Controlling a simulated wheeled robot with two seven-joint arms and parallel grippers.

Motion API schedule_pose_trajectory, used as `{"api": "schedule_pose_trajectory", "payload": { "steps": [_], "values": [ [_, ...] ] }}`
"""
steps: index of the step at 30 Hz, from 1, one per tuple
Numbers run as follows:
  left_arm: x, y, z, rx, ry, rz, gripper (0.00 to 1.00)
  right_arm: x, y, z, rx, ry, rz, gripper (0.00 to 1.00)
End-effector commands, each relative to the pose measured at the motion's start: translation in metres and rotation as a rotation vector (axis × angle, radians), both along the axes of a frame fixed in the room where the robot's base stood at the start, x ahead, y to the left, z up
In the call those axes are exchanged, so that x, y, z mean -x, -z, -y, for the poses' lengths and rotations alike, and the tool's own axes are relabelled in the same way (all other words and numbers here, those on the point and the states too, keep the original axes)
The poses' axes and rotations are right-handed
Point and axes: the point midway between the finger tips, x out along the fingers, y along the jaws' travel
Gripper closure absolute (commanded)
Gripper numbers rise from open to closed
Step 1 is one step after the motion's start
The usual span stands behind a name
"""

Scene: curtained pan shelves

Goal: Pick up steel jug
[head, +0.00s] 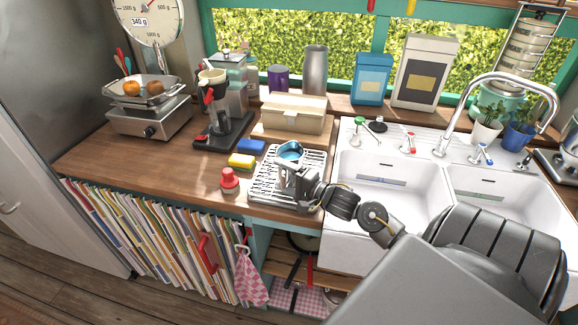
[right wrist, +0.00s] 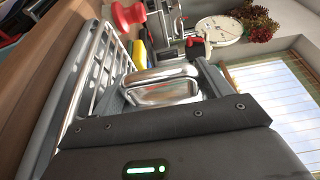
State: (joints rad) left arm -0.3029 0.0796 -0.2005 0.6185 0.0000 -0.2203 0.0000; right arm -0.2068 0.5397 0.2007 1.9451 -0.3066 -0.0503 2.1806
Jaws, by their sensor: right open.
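In the right wrist view the shiny jug (right wrist: 160,88) lies between the two open fingers, close to the palm. I cannot tell whether the fingers touch it. My left gripper is not in view.
The white double sink (head: 385,165) is to the right. A coffee maker (head: 220,110) stands further left.

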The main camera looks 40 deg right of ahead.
Motion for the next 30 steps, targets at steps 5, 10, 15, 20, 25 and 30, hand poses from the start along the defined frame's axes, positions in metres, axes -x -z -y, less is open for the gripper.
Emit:
{"api": "schedule_pose_trajectory", "payload": {
  "steps": [5,10,15,20,25,30],
  "values": [
    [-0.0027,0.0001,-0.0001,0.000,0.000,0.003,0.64,-0.0009,0.0008,-0.0004,0.000,0.000,-0.001,0.23],
    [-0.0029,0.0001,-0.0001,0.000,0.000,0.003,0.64,-0.0007,0.0007,-0.0004,0.000,0.000,-0.001,0.38],
    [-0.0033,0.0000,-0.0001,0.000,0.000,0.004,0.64,-0.0007,0.0006,-0.0003,0.000,0.000,-0.001,0.60],
    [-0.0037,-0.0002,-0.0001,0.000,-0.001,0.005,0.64,-0.0010,-0.0015,-0.0001,0.001,0.000,0.004,0.77],
    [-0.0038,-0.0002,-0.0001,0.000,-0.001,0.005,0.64,-0.0009,-0.0014,0.0000,0.001,0.000,0.003,0.77],
    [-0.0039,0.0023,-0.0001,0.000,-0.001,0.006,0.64,-0.0012,-0.0059,0.0002,0.002,0.000,0.005,0.77]
  ]
}}
